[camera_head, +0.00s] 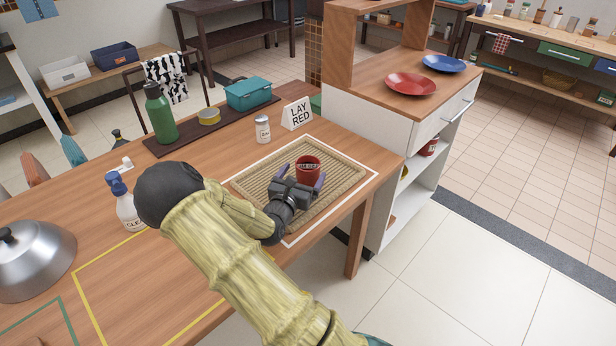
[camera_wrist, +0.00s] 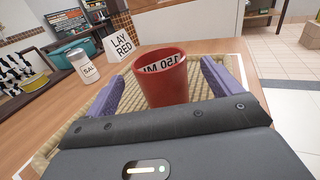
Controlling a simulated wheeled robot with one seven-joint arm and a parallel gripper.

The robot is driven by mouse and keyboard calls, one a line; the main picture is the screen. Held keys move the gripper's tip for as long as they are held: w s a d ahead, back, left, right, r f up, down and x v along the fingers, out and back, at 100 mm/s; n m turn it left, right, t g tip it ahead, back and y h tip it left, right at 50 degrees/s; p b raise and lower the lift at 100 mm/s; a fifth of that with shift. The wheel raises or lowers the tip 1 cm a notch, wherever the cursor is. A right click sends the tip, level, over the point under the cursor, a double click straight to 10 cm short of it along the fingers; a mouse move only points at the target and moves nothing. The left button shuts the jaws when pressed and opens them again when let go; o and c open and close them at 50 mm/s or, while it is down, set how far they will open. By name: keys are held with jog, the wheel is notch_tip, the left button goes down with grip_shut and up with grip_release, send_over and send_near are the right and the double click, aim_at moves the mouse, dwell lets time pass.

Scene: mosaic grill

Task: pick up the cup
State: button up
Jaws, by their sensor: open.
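A red cup (camera_head: 308,168) stands upright on a woven mat (camera_head: 262,183) at the right end of the wooden table. In the wrist view the cup (camera_wrist: 162,80) has dark lettering on a white band inside its rim. My gripper (camera_head: 303,178) is open at the cup. Its two purple fingers lie on either side of the cup in the wrist view (camera_wrist: 160,82), with a small gap visible on the right. Contact on the left is hard to tell. The cup's lower part is hidden by my gripper's body.
A salt shaker (camera_head: 262,129) and a "LAY RED" sign (camera_head: 297,114) stand just behind the mat. A green bottle (camera_head: 160,114) and a teal box (camera_head: 248,93) are on a dark tray. A spray bottle (camera_head: 127,208) and a metal dome (camera_head: 34,262) are at left. The yellow-outlined area looks clear.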

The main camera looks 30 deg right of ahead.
aim_at(312, 159)
jog(key=x, duration=0.6)
jog(key=shift+w, duration=0.15)
dwell(0.5)
jog(key=c, duration=1.2)
jog(key=shift+o, duration=0.2)
jog(key=shift+r, duration=0.15)
notch_tip(312, 159, up, 10)
jog(key=p, duration=0.1)
